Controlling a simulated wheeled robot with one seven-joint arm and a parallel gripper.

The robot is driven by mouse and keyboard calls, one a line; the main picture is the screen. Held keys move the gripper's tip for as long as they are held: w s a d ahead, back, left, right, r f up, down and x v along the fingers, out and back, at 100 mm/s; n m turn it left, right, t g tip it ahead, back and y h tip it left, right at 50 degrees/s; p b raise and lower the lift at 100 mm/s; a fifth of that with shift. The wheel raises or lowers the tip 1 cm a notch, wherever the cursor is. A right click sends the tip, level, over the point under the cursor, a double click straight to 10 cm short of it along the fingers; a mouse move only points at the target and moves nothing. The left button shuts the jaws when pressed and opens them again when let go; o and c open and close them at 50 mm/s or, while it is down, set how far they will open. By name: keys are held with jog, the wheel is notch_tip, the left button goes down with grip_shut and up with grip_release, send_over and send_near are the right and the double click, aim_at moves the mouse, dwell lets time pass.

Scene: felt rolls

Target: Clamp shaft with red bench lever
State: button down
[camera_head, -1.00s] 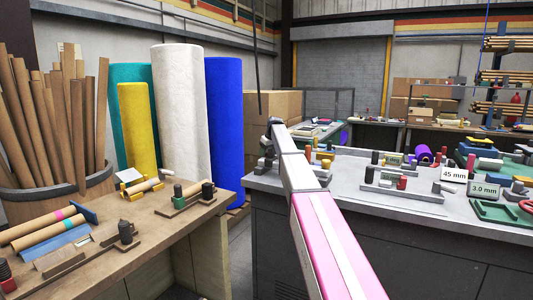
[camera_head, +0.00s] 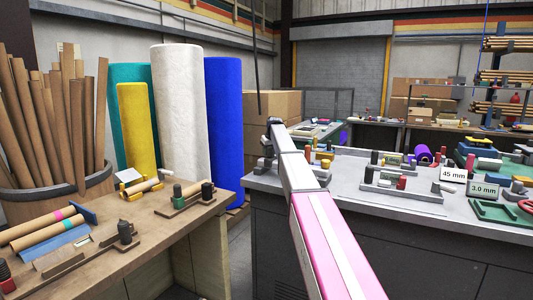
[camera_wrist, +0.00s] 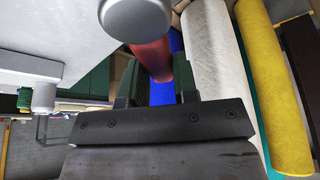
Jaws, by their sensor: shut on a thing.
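My arm reaches forward in the head view to my gripper (camera_head: 268,140) at the left end of the grey bench (camera_head: 420,212). In the wrist view my gripper (camera_wrist: 156,88) is shut on a red lever (camera_wrist: 153,58), with a dark finger on each side of it. A pale grey rounded end (camera_wrist: 138,14) covers the lever's upper part. A grey post (camera_wrist: 43,95) stands apart at the left. My arm hides part of the bench's left end in the head view. I cannot make out the shaft with certainty.
A wooden bench (camera_head: 150,228) with tubes and fixtures stands at left. Large felt rolls, including a white one (camera_head: 180,120) and a blue one (camera_head: 223,125), stand behind it. A grey rack (camera_head: 400,192) and labelled blocks lie on the grey bench.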

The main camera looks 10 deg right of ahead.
jog(key=d+m, duration=0.1)
jog(key=m, duration=0.1)
jog(key=d+m+h, duration=0.1)
jog(key=shift+w+m+t, duration=0.2)
jog(key=shift+m+t, duration=0.1)
jog(key=shift+m, duration=0.1)
jog(key=d+m+h, duration=0.1)
jog(key=m, duration=0.1)
jog(key=shift+d+m, duration=0.15)
jog(key=shift+m, duration=0.15)
jog(key=m, duration=0.1)
jog(key=d+m+h, duration=0.1)
jog(key=shift+s+d+m, duration=0.15)
jog(key=shift+s+m, duration=0.05)
jog(key=shift+m, duration=0.1)
jog(key=shift+s+d+m+g+h, duration=0.25)
jog(key=shift+d+m+h, duration=0.1)
jog(key=shift+m, duration=0.35)
jog(key=shift+s+d+m+g+h, duration=0.15)
jog(key=shift+d+m+g+h, duration=0.15)
jog(key=shift+m, duration=0.4)
jog(key=c, duration=0.9)
grip_release()
jog(key=shift+r, duration=0.1)
